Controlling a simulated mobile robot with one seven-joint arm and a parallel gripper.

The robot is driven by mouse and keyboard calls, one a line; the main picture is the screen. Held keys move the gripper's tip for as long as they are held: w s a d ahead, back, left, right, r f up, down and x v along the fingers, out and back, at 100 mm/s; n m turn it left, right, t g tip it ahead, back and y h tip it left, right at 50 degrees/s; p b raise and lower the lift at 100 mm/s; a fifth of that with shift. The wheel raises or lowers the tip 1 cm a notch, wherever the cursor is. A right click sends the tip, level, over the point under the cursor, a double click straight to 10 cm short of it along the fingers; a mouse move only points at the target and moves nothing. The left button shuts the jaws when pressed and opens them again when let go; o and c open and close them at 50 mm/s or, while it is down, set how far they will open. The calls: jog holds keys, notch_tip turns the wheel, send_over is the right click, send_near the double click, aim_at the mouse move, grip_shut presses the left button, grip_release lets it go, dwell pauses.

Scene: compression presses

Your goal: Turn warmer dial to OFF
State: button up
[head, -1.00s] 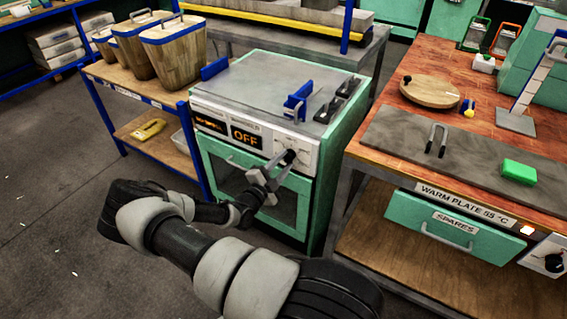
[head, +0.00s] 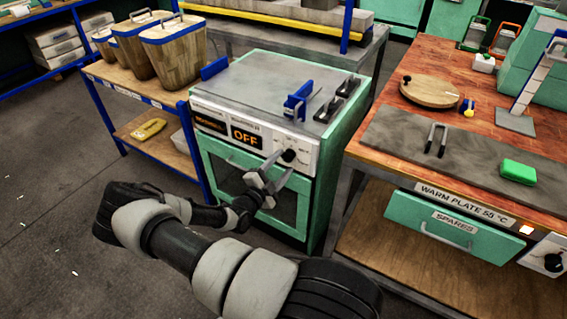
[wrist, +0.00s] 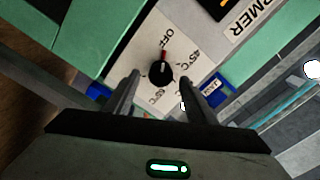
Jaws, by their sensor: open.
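The warmer (head: 222,172) is a green cabinet with a grey top and a white front panel. Its black dial (head: 289,155) sits at the right of the panel, beside an orange OFF display (head: 246,137). In the wrist view the dial (wrist: 161,72) has a red pointer mark directed up, near the OFF label (wrist: 146,41); the 45°C marking (wrist: 196,60) is to its right. My gripper (head: 279,168) is open in front of the dial, just below it in the head view. In the wrist view its fingers stand either side of the dial, with clear gaps; it holds nothing.
The wooden bench (head: 430,145) with the warm plate (head: 460,148) stands to the right. A blue-framed shelf (head: 150,118) with wooden baskets (head: 172,47) stands to the left. A blue block (head: 297,101) and dark handles stand on the warmer's top. The floor in front is clear.

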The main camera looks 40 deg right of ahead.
jog(key=p+v, duration=0.1)
jog(key=v, duration=1.5)
jog(key=shift+p, duration=0.3)
jog(key=shift+a, duration=0.1)
